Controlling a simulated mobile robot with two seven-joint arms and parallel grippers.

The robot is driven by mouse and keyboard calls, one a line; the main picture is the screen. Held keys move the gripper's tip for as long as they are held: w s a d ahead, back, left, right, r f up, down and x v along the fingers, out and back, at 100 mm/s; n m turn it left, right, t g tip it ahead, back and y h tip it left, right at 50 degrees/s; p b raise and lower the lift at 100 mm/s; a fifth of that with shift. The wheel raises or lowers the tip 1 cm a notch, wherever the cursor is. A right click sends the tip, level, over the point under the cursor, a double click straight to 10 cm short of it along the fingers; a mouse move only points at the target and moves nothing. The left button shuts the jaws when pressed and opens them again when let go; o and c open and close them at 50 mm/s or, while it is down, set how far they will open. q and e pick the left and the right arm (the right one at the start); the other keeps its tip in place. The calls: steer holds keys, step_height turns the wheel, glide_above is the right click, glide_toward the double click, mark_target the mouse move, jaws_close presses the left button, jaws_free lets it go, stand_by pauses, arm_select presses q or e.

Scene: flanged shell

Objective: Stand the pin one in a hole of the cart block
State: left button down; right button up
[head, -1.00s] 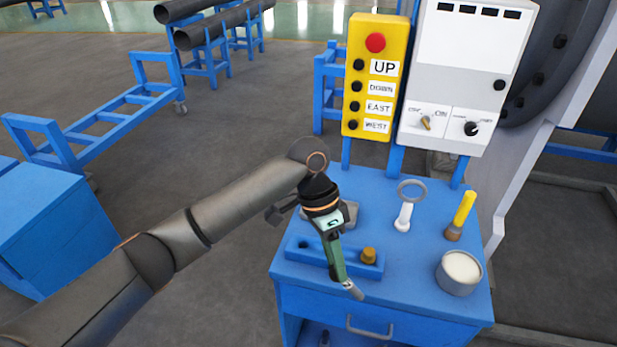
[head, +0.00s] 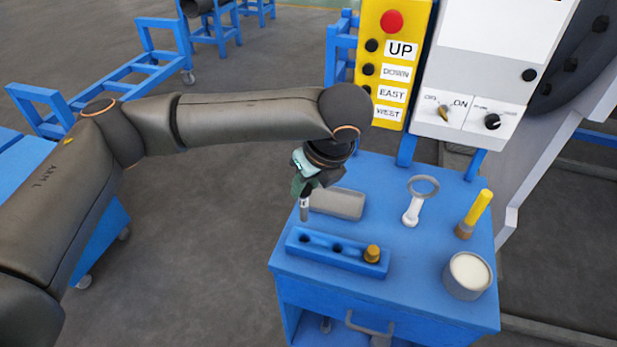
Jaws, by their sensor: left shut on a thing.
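The cart block (head: 320,255) is a long blue block on the blue cart top, with two open holes at its left and middle. A brass-coloured piece (head: 372,253) stands in its right-hand hole. My left gripper (head: 304,192) is shut on a slim grey pin (head: 304,211), which hangs nearly upright. In the picture the pin's lower end is just above and behind the left hole; its exact height over the block I cannot tell. The pin's top is hidden by the gripper. My right gripper is not in view.
On the cart (head: 420,290) stand a grey half-round piece (head: 338,203) behind the block, a white-handled ring tool (head: 413,208), a yellow-handled brush (head: 476,210) and a round tin (head: 467,275). A yellow button panel (head: 385,70) and a grey control box (head: 490,60) rise behind.

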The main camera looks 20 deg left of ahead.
arm_select(q)
steer(key=shift+s, duration=0.1)
steer(key=shift+r+p, duration=0.35)
steer(key=shift+p, duration=0.15)
steer(key=b, duration=0.2)
glide_above(306, 219)
steer(key=shift+s+d+f, duration=0.1)
steer(key=shift+f, duration=1.45)
steer(key=shift+s+d+f, duration=0.1)
steer(key=shift+f, duration=1.4)
steer(key=shift+p, duration=0.35)
steer(key=shift+p, duration=0.5)
steer(key=shift+f, duration=1.9)
steer(key=shift+c, duration=2.4)
jaws_free()
